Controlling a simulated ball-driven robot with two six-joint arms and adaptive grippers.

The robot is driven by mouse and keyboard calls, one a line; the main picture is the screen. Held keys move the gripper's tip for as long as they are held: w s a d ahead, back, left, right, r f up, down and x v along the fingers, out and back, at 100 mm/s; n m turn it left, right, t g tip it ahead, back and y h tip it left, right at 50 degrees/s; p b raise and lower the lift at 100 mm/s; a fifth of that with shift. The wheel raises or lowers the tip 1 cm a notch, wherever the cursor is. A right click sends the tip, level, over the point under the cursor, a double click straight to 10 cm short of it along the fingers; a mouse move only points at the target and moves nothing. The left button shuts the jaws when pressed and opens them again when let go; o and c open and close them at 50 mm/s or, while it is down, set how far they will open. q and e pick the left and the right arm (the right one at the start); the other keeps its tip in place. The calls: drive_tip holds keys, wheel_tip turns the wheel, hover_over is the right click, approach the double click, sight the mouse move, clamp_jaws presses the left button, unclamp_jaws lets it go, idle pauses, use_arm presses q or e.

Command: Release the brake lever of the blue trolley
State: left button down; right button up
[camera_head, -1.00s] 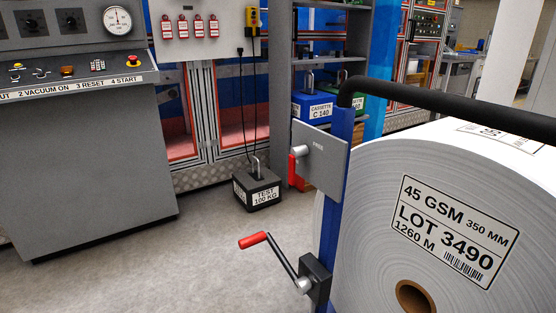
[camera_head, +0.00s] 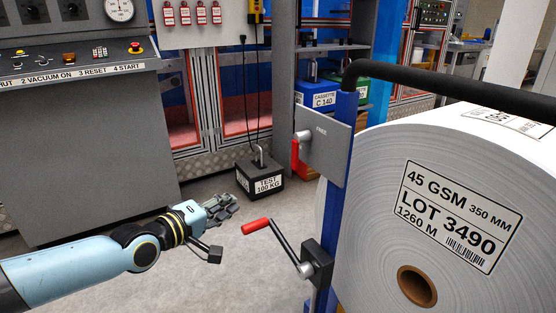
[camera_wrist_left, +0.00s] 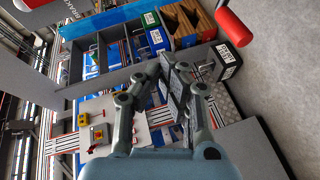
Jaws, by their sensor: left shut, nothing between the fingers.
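The blue trolley (camera_head: 337,160) stands right of centre in the head view, with a black push bar and a big paper roll on it. A grey plate (camera_head: 325,153) marked FREE is on its post. The brake lever (camera_head: 296,158), with a red grip hanging down, sits on the plate's left side. Below it is a crank with a red grip (camera_head: 256,226). My left gripper (camera_head: 222,208) is shut and empty, left of the crank grip and apart from it. It also shows in the left wrist view (camera_wrist_left: 176,78), where a red grip (camera_wrist_left: 237,24) appears at upper right.
A black 100 kg test weight (camera_head: 258,180) stands on the floor behind my left gripper. A grey control console (camera_head: 85,150) is at the left. Cassettes (camera_head: 316,95) sit on a shelf behind the trolley.

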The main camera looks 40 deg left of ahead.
use_arm(q)
wheel_tip(320, 180, up, 10)
drive_tip(key=w+d+n+t+h, duration=0.1)
drive_tip(key=w+d+n+t, duration=0.1)
drive_tip(key=shift+w+f, duration=0.15)
drive_tip(key=shift+f, duration=0.1)
use_arm(e)
drive_tip(key=shift+a, duration=0.1)
use_arm(q)
drive_tip(key=w+d+b, duration=0.2)
drive_tip(key=w+d, duration=0.2)
drive_tip(key=w, duration=0.4)
drive_tip(key=shift+w+d+b, duration=0.15)
drive_tip(key=shift+w+b, duration=0.1)
drive_tip(key=shift+b, duration=0.05)
use_arm(e)
drive_tip(key=f, duration=0.1)
drive_tip(key=s+f, duration=0.1)
drive_tip(key=shift+f, duration=0.35)
use_arm(q)
drive_tip(key=shift+w+f+n, duration=0.1)
drive_tip(key=shift+n, duration=0.2)
